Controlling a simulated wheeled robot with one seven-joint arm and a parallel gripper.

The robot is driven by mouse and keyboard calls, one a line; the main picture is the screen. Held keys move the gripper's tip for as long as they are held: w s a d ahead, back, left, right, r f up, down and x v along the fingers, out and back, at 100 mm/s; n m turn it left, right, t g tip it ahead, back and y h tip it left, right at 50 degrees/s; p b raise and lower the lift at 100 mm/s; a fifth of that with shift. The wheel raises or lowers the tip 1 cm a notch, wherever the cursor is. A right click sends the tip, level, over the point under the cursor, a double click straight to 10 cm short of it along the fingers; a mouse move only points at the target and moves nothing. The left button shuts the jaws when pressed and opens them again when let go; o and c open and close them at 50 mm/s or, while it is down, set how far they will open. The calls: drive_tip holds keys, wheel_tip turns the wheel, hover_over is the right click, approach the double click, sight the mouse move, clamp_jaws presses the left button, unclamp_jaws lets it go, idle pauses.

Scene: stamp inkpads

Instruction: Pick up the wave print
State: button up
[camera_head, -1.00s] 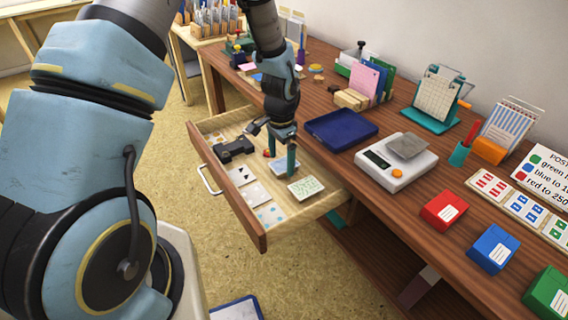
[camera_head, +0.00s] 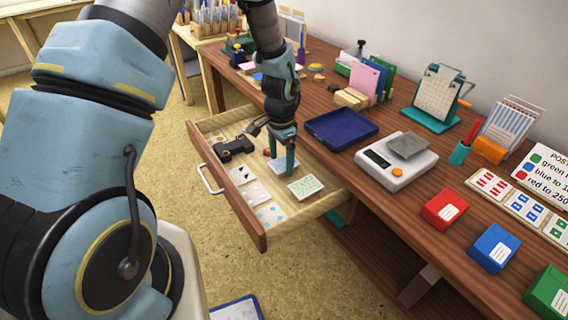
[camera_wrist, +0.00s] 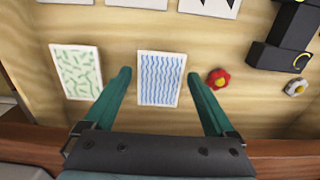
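The wave print, a white card with blue wavy lines (camera_wrist: 160,78), lies flat in the open drawer in the wrist view. My gripper (camera_wrist: 160,92) is open, its two green fingers on either side of the card with gaps visible. In the head view my gripper (camera_head: 281,160) points down into the drawer. There the print shows only as a pale patch beside the fingers, mostly hidden by them. Nothing is held.
The drawer (camera_head: 262,238) also holds a green-patterned card (camera_head: 305,187), more cards, a black device (camera_head: 234,148) and a red flower-shaped piece (camera_wrist: 218,78). On the desk above stand a blue tray (camera_head: 341,128) and a scale (camera_head: 397,160).

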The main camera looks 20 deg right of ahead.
drive_tip(key=c, duration=1.1)
drive_tip(key=shift+o, duration=0.2)
drive_tip(key=shift+r, duration=0.1)
